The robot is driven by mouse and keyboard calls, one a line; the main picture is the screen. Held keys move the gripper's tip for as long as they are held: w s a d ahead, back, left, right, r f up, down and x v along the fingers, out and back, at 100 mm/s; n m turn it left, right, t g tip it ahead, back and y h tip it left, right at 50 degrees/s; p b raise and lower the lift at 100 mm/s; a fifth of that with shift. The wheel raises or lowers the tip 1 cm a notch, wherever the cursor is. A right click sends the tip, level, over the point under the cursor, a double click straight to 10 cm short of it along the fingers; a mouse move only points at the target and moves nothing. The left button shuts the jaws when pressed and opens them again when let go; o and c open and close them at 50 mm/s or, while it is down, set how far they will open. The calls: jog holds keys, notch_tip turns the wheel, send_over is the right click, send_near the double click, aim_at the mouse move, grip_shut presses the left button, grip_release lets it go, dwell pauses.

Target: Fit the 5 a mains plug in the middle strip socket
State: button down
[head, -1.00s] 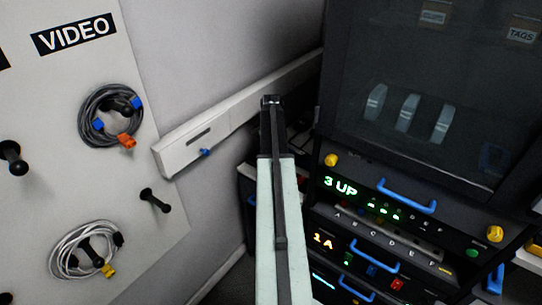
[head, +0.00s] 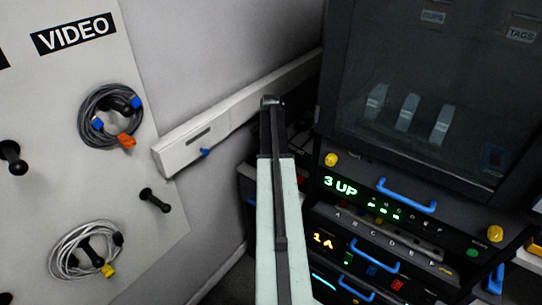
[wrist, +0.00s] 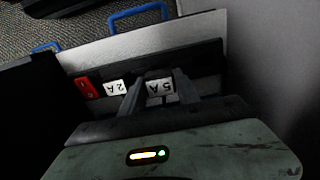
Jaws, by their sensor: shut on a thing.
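In the wrist view, my gripper (wrist: 157,82) has one finger on each side of a white block marked 5 A (wrist: 160,91), which I take as the 5 A mains plug. The jaws are shut on it, and it sits against a dark strip (wrist: 205,60). Its pins are hidden. A white block marked 2 A (wrist: 115,88) and a red block (wrist: 86,88) sit to its left along the strip. I cannot tell which place on the strip is the middle socket. In the head view my arm hides the jaws and the plug.
A pale rail (head: 230,115) runs along the wall, left of a dark equipment rack (head: 400,225) with blue handles. The left board (head: 60,180) carries coiled cables on black pegs. A blue handle (wrist: 137,14) shows near the top of the wrist view.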

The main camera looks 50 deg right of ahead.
jog(key=shift+f+b, duration=1.4)
jog(key=shift+f, duration=0.05)
dwell(1.1)
dwell(0.4)
jog(key=shift+c, duration=1.6)
grip_release()
jog(key=shift+r, duration=0.2)
notch_tip(320, 180, up, 7)
jog(key=p, duration=0.7)
jog(key=shift+f, duration=0.1)
jog(key=shift+a+f, duration=0.1)
